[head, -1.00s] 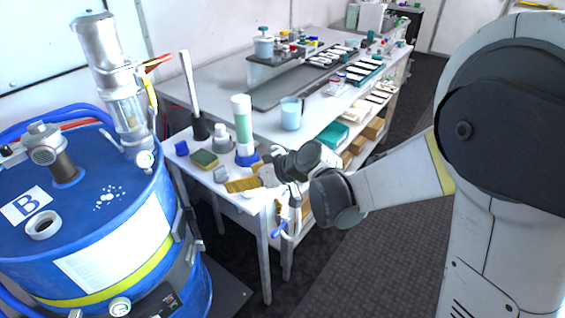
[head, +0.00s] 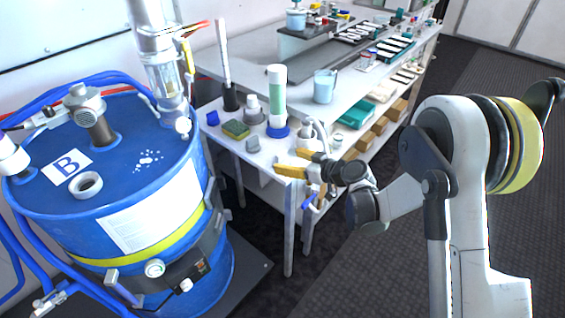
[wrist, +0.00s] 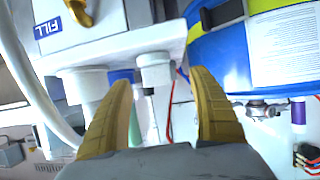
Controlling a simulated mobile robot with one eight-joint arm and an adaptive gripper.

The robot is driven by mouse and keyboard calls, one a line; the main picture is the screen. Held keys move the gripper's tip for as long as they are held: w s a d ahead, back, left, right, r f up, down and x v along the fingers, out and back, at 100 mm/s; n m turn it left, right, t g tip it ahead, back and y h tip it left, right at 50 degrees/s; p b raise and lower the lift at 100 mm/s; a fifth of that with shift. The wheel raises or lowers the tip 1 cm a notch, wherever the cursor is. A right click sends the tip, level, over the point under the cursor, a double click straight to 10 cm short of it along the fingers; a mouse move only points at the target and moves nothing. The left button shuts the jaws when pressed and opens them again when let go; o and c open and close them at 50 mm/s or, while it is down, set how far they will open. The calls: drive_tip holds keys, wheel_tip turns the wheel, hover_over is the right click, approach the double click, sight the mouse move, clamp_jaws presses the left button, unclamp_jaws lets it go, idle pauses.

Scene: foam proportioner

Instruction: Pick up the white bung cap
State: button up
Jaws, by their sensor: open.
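My gripper (head: 287,161) is open, with its two yellow fingers over the front edge of the side table in the head view. The fingers frame an empty gap in the wrist view (wrist: 161,82). A small pale cap-like piece (head: 252,145), possibly the white bung cap, sits on the side table to the left of my fingers and apart from them. A white ring (head: 86,185) lies on top of the blue drum (head: 150,190), around a dark opening. I cannot tell for sure which piece is the bung cap. I cannot pick it out in the wrist view.
The side table (head: 205,133) holds a green-yellow sponge (head: 236,129), a tall pale green cylinder (head: 277,95), a grey bottle (head: 253,108) and a dark stand (head: 230,96). A white workbench (head: 262,62) stands behind with a beaker (head: 325,86). Floor is clear at right.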

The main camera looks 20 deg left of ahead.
sight(283, 157)
drive_tip(key=b+x, duration=0.1)
drive_tip(key=x, duration=0.1)
drive_tip(key=b+x, duration=0.1)
drive_tip(key=x, duration=0.1)
drive_tip(key=shift+w+a+f, duration=0.1)
drive_tip(key=shift+w+f, duration=0.25)
drive_tip(key=shift+r, duration=0.15)
drive_tip(key=c, duration=1.4)
drive_tip(key=shift+r, duration=0.1)
